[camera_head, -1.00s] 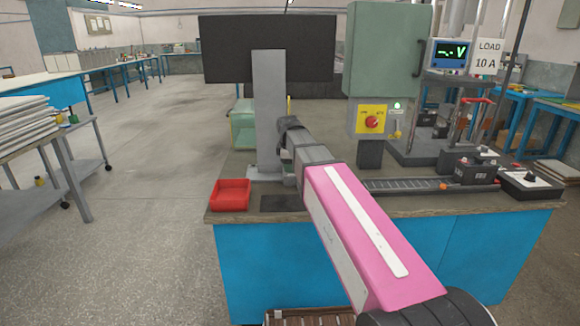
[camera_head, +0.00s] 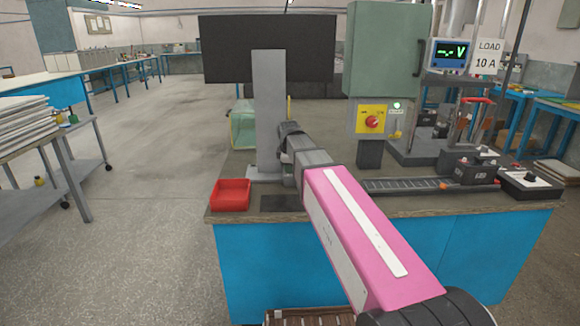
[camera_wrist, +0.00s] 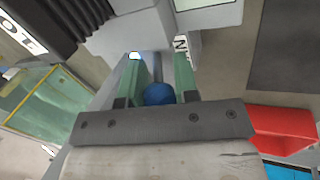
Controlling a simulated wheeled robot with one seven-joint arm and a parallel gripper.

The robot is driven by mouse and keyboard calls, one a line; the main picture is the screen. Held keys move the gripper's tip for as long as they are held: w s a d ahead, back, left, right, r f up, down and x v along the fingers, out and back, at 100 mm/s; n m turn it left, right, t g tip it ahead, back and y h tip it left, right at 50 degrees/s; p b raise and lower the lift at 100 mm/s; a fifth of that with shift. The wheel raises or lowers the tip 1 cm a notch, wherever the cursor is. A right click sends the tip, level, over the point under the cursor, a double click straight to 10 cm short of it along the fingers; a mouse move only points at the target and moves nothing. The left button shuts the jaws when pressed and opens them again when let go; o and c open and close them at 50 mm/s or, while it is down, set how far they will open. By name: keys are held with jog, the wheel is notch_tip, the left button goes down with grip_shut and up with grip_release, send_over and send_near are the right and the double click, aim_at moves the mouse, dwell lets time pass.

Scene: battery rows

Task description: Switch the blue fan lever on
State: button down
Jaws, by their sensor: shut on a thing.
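The blue fan lever shows in the wrist view as a round blue knob (camera_wrist: 158,94) on a thin grey stem. My gripper (camera_wrist: 158,80) has its two green fingers on either side of the knob and stem and is shut on it. In the head view the lever and my fingertips are hidden behind my arm. A label with part of a word, "N" (camera_wrist: 181,46), is beside the lever in the wrist view. Part of another label, "OF" (camera_wrist: 22,32), shows at the upper left.
A red bin (camera_head: 230,194) stands on the bench at the left, near a grey post (camera_head: 269,115) carrying a dark panel. A green-tinted clear box (camera_head: 243,126) is behind it. A green cabinet (camera_head: 384,50) and batteries (camera_head: 470,170) are at the right.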

jog(key=c, duration=0.9)
grip_release()
jog(key=shift+o, duration=0.2)
jog(key=shift+s, duration=0.1)
jog(key=v, duration=1)
jog(key=shift+s+r, duration=0.25)
jog(key=shift+r, duration=0.05)
